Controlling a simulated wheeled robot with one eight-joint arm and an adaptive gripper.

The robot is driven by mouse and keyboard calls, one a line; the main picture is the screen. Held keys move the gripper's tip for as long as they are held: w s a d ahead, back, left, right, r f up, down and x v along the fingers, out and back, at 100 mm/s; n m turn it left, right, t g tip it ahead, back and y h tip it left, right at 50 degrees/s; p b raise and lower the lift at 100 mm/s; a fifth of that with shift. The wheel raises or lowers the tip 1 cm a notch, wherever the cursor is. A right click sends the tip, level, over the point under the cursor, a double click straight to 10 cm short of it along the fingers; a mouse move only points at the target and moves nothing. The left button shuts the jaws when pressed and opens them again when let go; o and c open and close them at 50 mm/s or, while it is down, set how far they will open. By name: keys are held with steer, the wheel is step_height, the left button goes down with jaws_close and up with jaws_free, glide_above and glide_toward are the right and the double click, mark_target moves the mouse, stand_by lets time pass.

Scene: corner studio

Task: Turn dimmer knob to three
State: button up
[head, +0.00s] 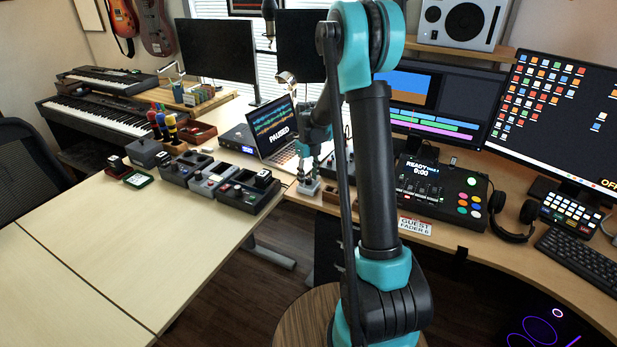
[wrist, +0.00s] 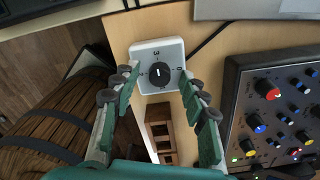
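The dimmer is a white square box with a round black knob (wrist: 159,74) in the wrist view. A "3" is printed on its face above the knob, with other marks partly hidden at the sides. A short white line on the knob looks roughly upright, towards the "3"; which end is the pointer is hard to tell. My gripper (wrist: 158,77) is open, one finger on each side of the knob, with gaps between fingers and knob. In the head view my gripper (head: 308,168) points down over the small pale dimmer box (head: 308,187) at the desk edge.
A mixer with coloured knobs (wrist: 275,110) stands right of the dimmer, and a brown wooden holder (wrist: 161,135) is close by. A laptop (head: 272,128) stands behind my gripper. A control box with a display (head: 435,190) is to the right on the desk.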

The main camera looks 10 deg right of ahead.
mark_target(309, 181)
step_height(309, 181, up, 12)
stand_by(0.6)
steer(key=shift+s, duration=0.1)
steer(key=s+d+f+n+t, duration=0.1)
steer(key=s+f+n, duration=0.2)
steer(key=s+n, duration=0.7)
steer(key=s+d+f+n+t, duration=0.1)
steer(key=s+f+n, duration=0.2)
steer(key=s+n, duration=0.6)
steer(key=s+d+f+n+t, duration=0.2)
steer(key=s+f+n, duration=0.1)
steer(key=s+n, duration=0.7)
steer(key=shift+s+n, duration=0.3)
steer(key=shift+s, duration=0.4)
